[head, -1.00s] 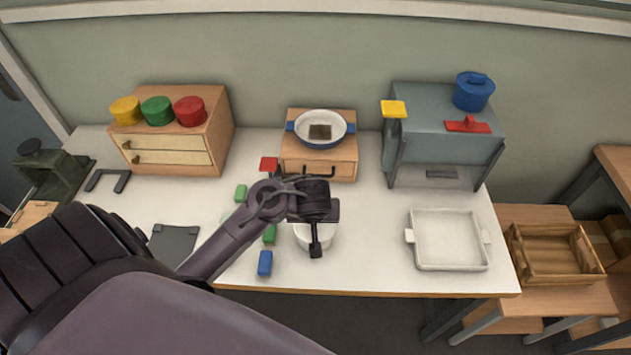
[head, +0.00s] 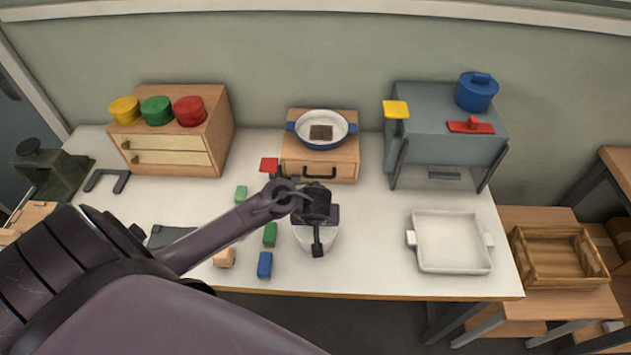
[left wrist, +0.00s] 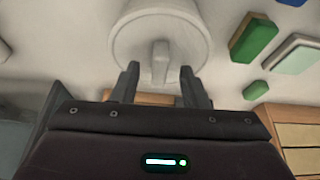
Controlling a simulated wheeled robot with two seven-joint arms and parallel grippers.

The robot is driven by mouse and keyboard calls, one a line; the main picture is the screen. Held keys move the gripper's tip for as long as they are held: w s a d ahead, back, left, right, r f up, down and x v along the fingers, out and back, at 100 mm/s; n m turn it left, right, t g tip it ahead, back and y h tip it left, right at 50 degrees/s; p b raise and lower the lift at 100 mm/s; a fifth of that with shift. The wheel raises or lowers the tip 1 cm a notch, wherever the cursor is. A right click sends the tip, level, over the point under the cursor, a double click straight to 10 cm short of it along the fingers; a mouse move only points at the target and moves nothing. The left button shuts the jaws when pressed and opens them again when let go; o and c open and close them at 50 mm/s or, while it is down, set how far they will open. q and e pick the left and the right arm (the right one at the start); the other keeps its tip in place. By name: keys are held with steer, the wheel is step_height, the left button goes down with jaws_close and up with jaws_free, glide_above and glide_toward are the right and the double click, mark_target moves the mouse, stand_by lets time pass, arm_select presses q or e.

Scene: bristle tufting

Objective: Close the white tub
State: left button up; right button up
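The white tub (head: 302,238) stands near the middle of the table's front half in the head view, largely hidden by my left gripper (head: 318,248). In the left wrist view, a round white top (left wrist: 128,42) with a raised bar handle (left wrist: 160,62) lies just ahead of my left gripper (left wrist: 160,82). The two fingers are apart, one to each side of the handle's near end, with gaps visible. I cannot tell whether the top is a lid fully seated on the tub. My right gripper is not in view.
Green blocks (head: 270,235), a blue block (head: 265,265) and a tan block (head: 225,258) lie left of the tub. A white tray (head: 450,269) stands to the right, with clear table between. A wooden drawer box (head: 320,172) bearing a pan (head: 321,130) stands behind.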

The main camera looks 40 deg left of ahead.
arm_select(q)
steer(key=shift+s+d, duration=0.1)
steer(key=shift+c, duration=0.3)
steer(key=c, duration=0.7)
jaws_close()
step_height(320, 180, up, 18)
steer(key=p, duration=0.3)
steer(key=shift+d, duration=0.1)
